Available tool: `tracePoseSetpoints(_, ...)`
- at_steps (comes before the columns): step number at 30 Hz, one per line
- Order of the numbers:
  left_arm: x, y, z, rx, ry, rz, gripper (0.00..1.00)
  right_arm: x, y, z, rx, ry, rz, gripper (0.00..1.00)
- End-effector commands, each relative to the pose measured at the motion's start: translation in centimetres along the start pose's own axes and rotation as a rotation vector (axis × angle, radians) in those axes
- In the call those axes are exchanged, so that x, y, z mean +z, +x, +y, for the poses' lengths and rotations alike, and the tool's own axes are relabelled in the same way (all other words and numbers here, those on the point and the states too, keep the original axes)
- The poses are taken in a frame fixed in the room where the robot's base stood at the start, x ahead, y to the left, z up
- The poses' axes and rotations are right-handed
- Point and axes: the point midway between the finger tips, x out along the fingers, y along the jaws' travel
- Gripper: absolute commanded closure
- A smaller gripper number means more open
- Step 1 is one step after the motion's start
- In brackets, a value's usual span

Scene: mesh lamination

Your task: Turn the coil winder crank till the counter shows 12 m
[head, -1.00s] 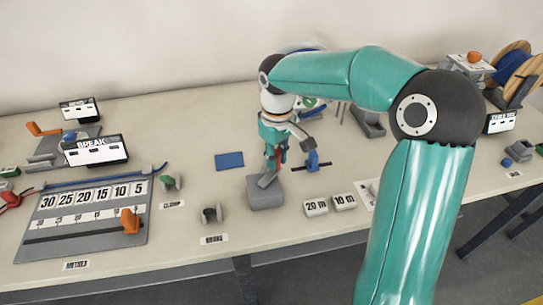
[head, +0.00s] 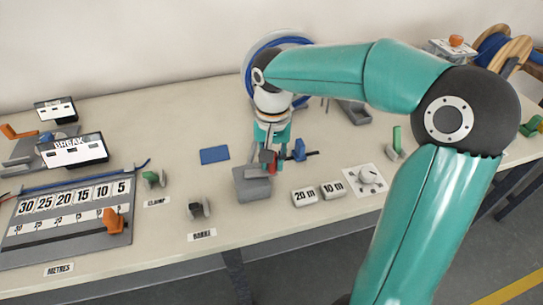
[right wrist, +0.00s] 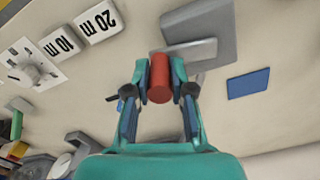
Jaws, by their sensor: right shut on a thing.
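My right gripper (head: 272,162) points down over a grey block (head: 252,190) near the middle of the bench. In the right wrist view its fingers (right wrist: 160,85) are shut on an upright red cylindrical handle (right wrist: 159,78). A grey bar (right wrist: 192,49) lies by the handle, over the block. A large blue ring (head: 262,52) stands at the back, partly hidden by my right arm; I cannot tell whether it is the coil winder. No counter reading in metres is legible. My left gripper is out of view.
White tags reading 20 m (head: 304,197) and 10 m (head: 333,190) lie right of the block. A blue pad (head: 214,155) lies behind it to the left. A metre-scale board (head: 62,222) and a BREAK sign (head: 75,152) stand left. A wooden reel (head: 508,50) is far right.

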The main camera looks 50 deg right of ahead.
Motion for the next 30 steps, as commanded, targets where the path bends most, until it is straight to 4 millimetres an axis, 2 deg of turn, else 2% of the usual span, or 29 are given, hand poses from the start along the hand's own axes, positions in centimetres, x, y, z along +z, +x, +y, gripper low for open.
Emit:
tracePoseSetpoints(9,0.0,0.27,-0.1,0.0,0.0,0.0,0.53,0.64,-0.05,0.11,0.0,0.127,0.001,1.0)
tracePoseSetpoints(24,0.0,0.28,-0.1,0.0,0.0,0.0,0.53,0.75,-0.07,0.11,0.0,0.148,0.0,1.0)
tracePoseSetpoints(25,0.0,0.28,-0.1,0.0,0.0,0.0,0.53,0.75,-0.07,0.11,0.0,0.148,0.0,0.74)
tracePoseSetpoints(29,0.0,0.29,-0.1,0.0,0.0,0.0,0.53,0.75,-0.06,0.1,0.0,0.147,0.0,0.53)
tracePoseSetpoints(30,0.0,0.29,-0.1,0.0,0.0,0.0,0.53,0.75,-0.05,0.1,0.0,0.147,0.0,0.53)
